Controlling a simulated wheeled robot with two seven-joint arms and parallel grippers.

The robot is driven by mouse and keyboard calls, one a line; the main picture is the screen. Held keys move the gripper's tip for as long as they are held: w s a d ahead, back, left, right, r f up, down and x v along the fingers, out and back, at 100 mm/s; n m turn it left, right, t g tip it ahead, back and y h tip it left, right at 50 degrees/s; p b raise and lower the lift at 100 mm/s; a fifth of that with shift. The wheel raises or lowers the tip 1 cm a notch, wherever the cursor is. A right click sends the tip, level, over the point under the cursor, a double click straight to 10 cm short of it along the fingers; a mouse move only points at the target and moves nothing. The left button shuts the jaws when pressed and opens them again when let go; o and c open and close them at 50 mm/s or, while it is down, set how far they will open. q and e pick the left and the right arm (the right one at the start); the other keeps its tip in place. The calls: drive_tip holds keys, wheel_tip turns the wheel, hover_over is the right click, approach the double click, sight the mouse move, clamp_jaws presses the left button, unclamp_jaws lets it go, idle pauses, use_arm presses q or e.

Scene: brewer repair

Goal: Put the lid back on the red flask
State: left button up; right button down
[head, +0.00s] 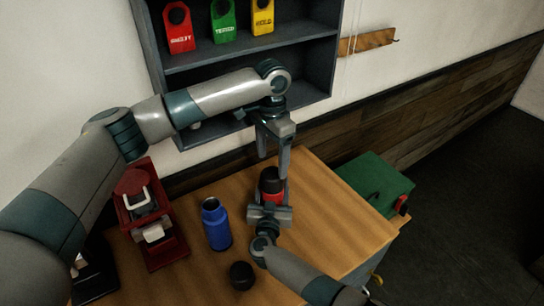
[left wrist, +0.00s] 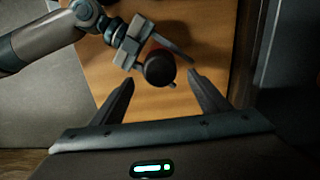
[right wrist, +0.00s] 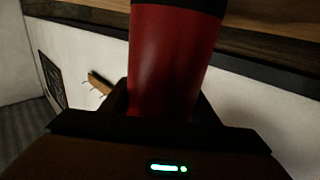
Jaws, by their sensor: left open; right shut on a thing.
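The red flask (head: 274,197) stands on the wooden table, with a black top (head: 270,180) that looks like a lid on its mouth; whether it is fully seated I cannot tell. My right gripper (head: 270,212) is shut around the flask's red body, which fills the right wrist view (right wrist: 168,60). My left gripper (head: 273,158) is open and points down over the flask. In the left wrist view the round black top (left wrist: 160,70) sits between the open fingertips, with no clear contact.
An open blue flask (head: 217,228) stands left of the red one. A loose black lid (head: 241,275) lies on the table in front. A red brewer-like device (head: 152,220) is at the left, a green box (head: 375,183) at the right, and a shelf with tags (head: 240,50) behind.

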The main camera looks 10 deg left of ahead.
sight(272, 173)
use_arm(q)
drive_tip(key=n, duration=0.4)
drive_tip(key=shift+r, duration=0.15)
idle(0.4)
drive_tip(key=shift+f, duration=4)
drive_tip(key=c, duration=1.1)
drive_tip(key=shift+o, duration=0.2)
drive_tip(key=m, duration=0.3)
drive_tip(key=shift+m, duration=0.4)
drive_tip(key=m, duration=0.4)
drive_tip(key=o, duration=1.2)
